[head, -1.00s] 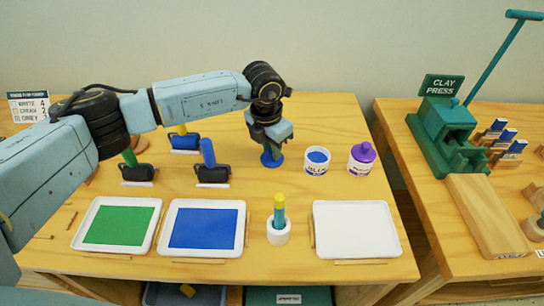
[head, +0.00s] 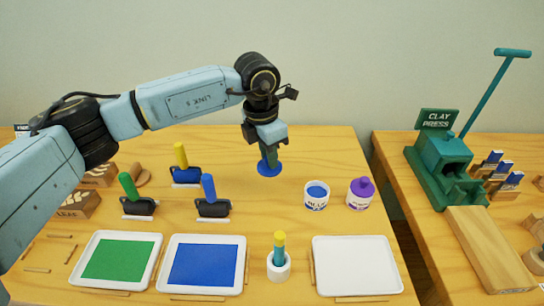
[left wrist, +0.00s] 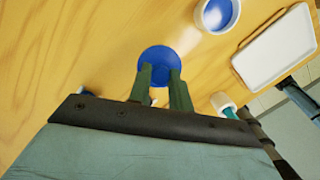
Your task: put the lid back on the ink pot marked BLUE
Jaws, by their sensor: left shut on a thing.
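The open ink pot with the blue label (head: 317,196) stands on the table right of centre, with blue ink showing in its mouth. It also shows at the top of the left wrist view (left wrist: 217,14). My left gripper (head: 269,160) is shut on the blue lid (head: 269,170), a round disc, and holds it above the table to the left of the pot. In the left wrist view the lid (left wrist: 158,62) sits between the fingertips. My right gripper is not in view.
A pot with a purple lid (head: 361,193) stands just right of the open pot. A white tray (head: 358,266), a blue-ink tray (head: 204,265), a green-ink tray (head: 115,260) and a white holder (head: 279,266) line the front. Rollers (head: 213,203) stand at left. The clay press (head: 440,165) is on another table.

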